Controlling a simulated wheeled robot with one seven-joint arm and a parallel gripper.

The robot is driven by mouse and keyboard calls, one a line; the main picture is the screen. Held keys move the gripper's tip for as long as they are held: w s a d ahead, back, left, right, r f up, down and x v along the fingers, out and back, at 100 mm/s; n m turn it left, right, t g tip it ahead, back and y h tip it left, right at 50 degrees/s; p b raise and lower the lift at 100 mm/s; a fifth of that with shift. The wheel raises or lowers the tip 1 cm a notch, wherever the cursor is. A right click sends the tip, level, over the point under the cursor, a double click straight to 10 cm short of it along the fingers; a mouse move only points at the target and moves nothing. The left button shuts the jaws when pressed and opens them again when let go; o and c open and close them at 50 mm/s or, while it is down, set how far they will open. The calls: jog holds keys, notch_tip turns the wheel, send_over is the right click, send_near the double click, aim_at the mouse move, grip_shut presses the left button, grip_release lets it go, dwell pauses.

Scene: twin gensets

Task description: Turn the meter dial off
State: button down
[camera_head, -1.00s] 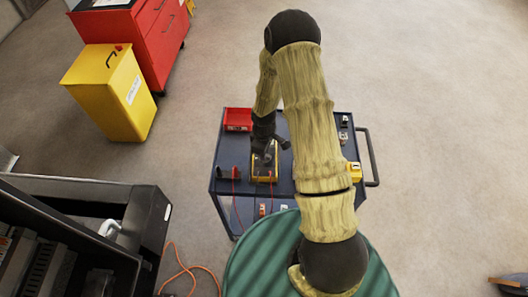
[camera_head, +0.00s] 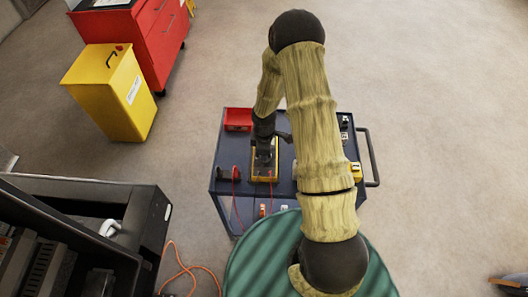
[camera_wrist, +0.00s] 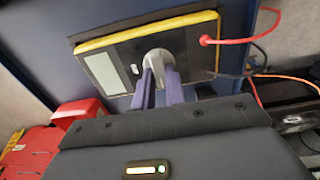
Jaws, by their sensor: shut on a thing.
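The meter is a dark box with a yellow rim (camera_head: 265,178) lying on the blue cart. In the wrist view its face (camera_wrist: 125,57) shows a pale blank display (camera_wrist: 105,73) and a round grey dial (camera_wrist: 158,60). My gripper (camera_wrist: 160,72) reaches the dial, with its two purple-grey fingers shut on it. The fingers hide part of the dial, so its pointer setting cannot be read. In the head view my gripper (camera_head: 265,155) is over the meter and mostly hidden by the wrist.
A red lead (camera_wrist: 235,41) plugs into the meter beside the dial. The blue cart (camera_head: 225,186) also carries a red bin (camera_head: 238,118) and a small yellow item (camera_head: 356,170). A yellow box (camera_head: 110,95) and red cabinet (camera_head: 150,40) stand at left. Floor at right is mostly clear.

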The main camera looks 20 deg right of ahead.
jog(key=c, duration=1.4)
grip_release()
jog(key=shift+c, duration=0.2)
jog(key=shift+r, duration=0.1)
notch_tip(320, 180, up, 17)
jog(key=b, duration=0.1)
jog(key=shift+r, duration=0.1)
jog(key=s+r+m+t, duration=0.2)
jog(key=s+r+m, duration=0.6)
jog(key=s+m, duration=0.6)
jog(key=shift+s+d+r+m+t, duration=0.2)
jog(key=shift+d+m+t, duration=0.1)
